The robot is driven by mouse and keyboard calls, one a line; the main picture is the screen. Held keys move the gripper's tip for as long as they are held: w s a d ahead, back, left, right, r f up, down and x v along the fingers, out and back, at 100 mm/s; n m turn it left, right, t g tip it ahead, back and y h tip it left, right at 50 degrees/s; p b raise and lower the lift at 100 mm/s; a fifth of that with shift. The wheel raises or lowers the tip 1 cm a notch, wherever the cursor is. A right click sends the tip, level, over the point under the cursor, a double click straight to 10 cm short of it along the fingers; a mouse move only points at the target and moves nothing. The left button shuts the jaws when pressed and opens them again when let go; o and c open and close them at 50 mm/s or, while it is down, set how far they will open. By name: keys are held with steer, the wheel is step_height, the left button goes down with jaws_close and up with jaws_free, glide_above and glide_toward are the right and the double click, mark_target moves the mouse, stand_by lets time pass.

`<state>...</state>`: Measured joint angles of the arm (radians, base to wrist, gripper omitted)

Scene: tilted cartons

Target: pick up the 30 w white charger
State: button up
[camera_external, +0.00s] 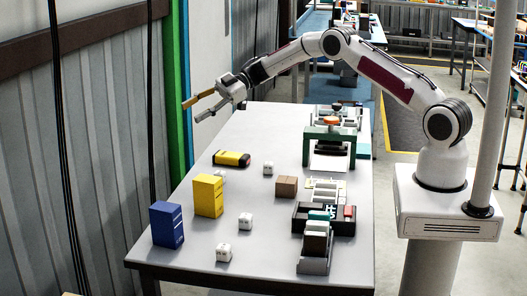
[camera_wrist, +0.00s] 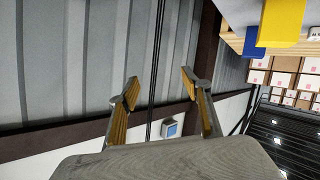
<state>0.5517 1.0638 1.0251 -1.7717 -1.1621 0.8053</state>
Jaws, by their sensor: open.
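Several small white cube-shaped chargers stand on the grey table (camera_external: 300,125): one near the front (camera_external: 223,252), one in the middle (camera_external: 245,220), one farther back (camera_external: 268,168), and one partly hidden behind the yellow box (camera_external: 220,175). Their markings are too small to tell which is 30 W. My gripper (camera_external: 191,109) is open and empty, raised high beyond the table's left edge, well apart from the chargers. In the wrist view its spread fingers (camera_wrist: 158,87) face the wall, with no charger visible between them.
A yellow box (camera_external: 208,196) and a blue box (camera_external: 167,224) stand at the left of the table. A yellow-and-black item (camera_external: 231,159) lies behind them. A brown cube (camera_external: 286,187), a black tray (camera_external: 340,222) and a green frame (camera_external: 330,133) occupy the right side.

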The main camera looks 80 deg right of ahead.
mark_target(220, 172)
steer(key=s+f+g, duration=0.1)
steer(key=s+f, duration=0.2)
steer(key=f, duration=0.2)
steer(key=s+d+f+g+y, duration=0.1)
steer(key=s+f+g, duration=0.1)
steer(key=s+f, duration=0.2)
steer(key=s+f+n+g+y, duration=0.1)
steer(key=s+f+g, duration=0.1)
steer(key=s+f, duration=0.2)
steer(key=shift+d+f, duration=0.2)
steer(key=shift+f, duration=1.35)
steer(key=shift+a, duration=0.1)
steer(key=shift+x, duration=1.2)
steer(key=shift+a, duration=0.15)
steer(key=shift+s+a+r+x, duration=0.1)
steer(key=shift+a+r+x, duration=0.05)
steer(key=shift+x, duration=1.1)
steer(key=shift+s+a+r+x, duration=0.1)
steer(key=shift+x, duration=1.15)
steer(key=c, duration=1.4)
